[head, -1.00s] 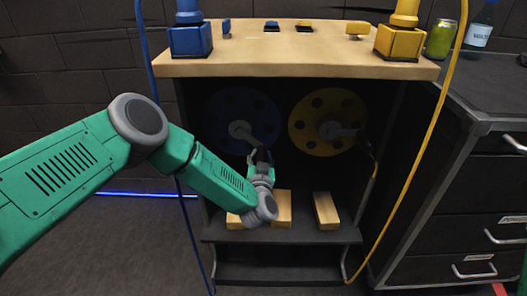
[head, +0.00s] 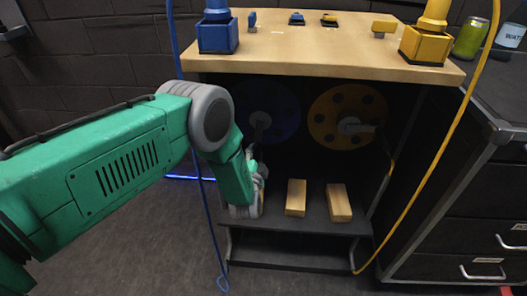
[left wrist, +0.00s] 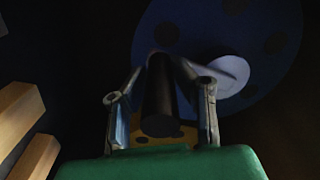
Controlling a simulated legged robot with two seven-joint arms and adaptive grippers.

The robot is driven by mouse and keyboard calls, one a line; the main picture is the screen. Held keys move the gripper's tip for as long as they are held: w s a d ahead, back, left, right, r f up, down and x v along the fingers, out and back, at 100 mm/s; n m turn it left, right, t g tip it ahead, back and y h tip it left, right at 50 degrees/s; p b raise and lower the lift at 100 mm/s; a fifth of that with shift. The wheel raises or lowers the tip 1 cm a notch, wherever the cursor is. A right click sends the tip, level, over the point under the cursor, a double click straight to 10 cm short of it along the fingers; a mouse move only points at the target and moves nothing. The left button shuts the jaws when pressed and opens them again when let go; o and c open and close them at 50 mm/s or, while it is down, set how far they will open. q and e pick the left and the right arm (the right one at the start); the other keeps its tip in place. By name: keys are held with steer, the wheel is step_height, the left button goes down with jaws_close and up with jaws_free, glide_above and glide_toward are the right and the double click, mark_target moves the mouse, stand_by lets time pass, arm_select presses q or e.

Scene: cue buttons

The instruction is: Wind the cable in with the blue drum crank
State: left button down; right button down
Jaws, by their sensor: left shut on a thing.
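The blue drum (head: 284,98) is mounted inside the dark cabinet, left of the yellow drum (head: 328,102). Its grey crank hub (head: 260,119) shows, with the crank arm pointing down from it. My left gripper (head: 254,160) is low in front of the blue drum, its fingers mostly hidden behind my arm. In the left wrist view, the left gripper (left wrist: 166,75) is shut around the dark crank handle (left wrist: 159,105), with the blue drum (left wrist: 275,75) behind. The blue cable (head: 174,45) hangs at the cabinet's left and ends in a loop near the floor. My right gripper is not in view.
Wooden blocks (head: 296,197) (head: 339,203) lie on the shelf below the drums. The yellow cable (head: 440,150) hangs on the right, before a dark drawer cabinet (head: 455,215). Blue (head: 217,36) and yellow (head: 423,45) posts stand on the wooden top.

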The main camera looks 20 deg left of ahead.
arm_select(q)
steer(key=shift+s+a+r+m, duration=0.15)
steer(key=shift+s+a+m, duration=0.1)
steer(key=shift+a+m, duration=0.4)
steer(key=shift+s+a+r+m, duration=0.1)
steer(key=shift+s+a+m, duration=0.1)
steer(key=shift+a+m, duration=0.45)
steer(key=shift+a+r+p, duration=0.1)
steer(key=shift+a+p, duration=0.2)
steer(key=c, duration=1.3)
jaws_free()
steer(key=shift+s, duration=0.1)
steer(key=shift+d, duration=0.1)
steer(key=v, duration=1.2)
